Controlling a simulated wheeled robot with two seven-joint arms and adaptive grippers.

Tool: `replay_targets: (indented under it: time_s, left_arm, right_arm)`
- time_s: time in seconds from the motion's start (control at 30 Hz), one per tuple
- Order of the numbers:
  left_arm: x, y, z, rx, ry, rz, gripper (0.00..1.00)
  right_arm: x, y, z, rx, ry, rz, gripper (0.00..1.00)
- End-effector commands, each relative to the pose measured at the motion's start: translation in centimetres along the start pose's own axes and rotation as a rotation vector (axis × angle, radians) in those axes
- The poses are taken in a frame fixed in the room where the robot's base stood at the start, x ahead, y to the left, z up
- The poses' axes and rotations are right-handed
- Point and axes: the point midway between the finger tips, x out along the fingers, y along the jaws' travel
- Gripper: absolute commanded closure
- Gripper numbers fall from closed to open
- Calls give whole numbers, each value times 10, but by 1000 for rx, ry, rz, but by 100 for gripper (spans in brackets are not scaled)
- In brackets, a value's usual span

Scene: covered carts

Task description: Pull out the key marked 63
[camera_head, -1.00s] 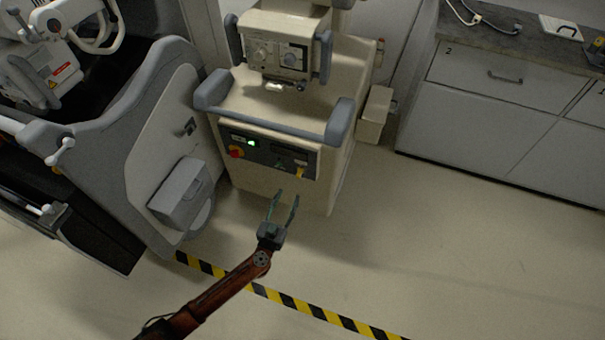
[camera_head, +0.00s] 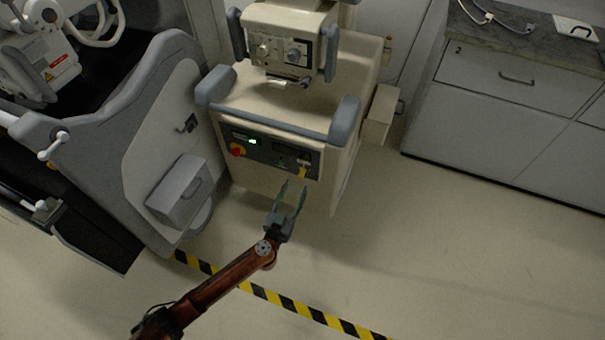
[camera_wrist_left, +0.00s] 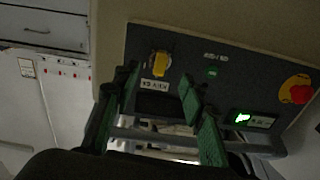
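The key (camera_head: 302,172) has a yellow tag and sits at the right end of the dark panel on the front of the cream cart. In the left wrist view the yellow key (camera_wrist_left: 160,64) sits in the panel beside a small white label, whose print is too blurred to read surely. My left gripper (camera_head: 294,190) is open and empty, in front of and just below the key. Its green fingers (camera_wrist_left: 160,82) show in the left wrist view, with the key beyond and roughly between their tips. My right gripper is out of view.
The cart panel (camera_head: 268,155) also carries a red knob (camera_head: 237,150) and a lit green display (camera_head: 253,141). A grey rail crosses the cart above it. A grey covered machine stands left, white cabinets (camera_head: 490,125) right. Floor in front is clear, with striped tape (camera_head: 300,308).

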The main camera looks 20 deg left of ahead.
Motion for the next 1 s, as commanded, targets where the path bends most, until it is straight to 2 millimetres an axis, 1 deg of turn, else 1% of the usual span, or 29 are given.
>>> replay_targets:
  time_s: [0.03,0.2,0.27,0.33,0.5,0.6,0.77,1.0]
  left_arm:
    - [4,0,3,-1,-1,0,61]
    - [18,0,3,0,-1,1,61]
    - [23,0,1,1,-1,1,61]
    - [32,0,-3,1,2,1,61]
    - [49,0,-3,0,2,0,61]
    - [55,0,-2,0,2,0,61]
    - [59,0,0,0,0,1,61]
    - [59,0,0,0,0,1,61]
  right_arm:
    - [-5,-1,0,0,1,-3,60]
    - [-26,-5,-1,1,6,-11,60]
    - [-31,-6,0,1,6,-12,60]
    - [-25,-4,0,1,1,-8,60]
    - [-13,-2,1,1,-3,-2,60]
    - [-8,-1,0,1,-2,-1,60]
    - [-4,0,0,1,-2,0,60]
    - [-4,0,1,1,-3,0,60]
